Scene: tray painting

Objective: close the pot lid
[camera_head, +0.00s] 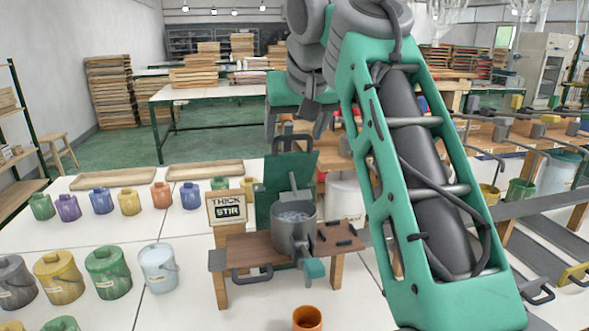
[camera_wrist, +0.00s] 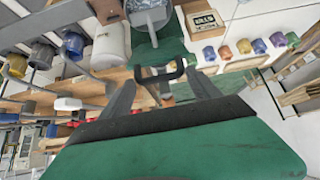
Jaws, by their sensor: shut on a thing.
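A grey pot (camera_head: 293,232) stands on a small wooden stand, with its mouth uncovered and a ladle-like tool (camera_head: 294,188) leaning in it. The green lid (camera_head: 268,203) stands roughly upright behind the pot, with a dark loop handle (camera_head: 290,138) at its top edge. My gripper (camera_head: 297,122) is above the lid, its jaws shut on the handle. In the wrist view my gripper (camera_wrist: 158,82) has a finger at each side of the dark handle (camera_wrist: 160,70). The lid (camera_wrist: 160,48) and the pot (camera_wrist: 148,16) lie beyond it. The exact finger contact is unclear.
A "THICK STIR" sign (camera_head: 227,207) stands left of the pot on the wooden stand (camera_head: 248,249). Several coloured paint pots line the left of the white table. An orange cup (camera_head: 307,318) is in front. A pale cylinder (camera_head: 343,194) stands behind right, near my arm.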

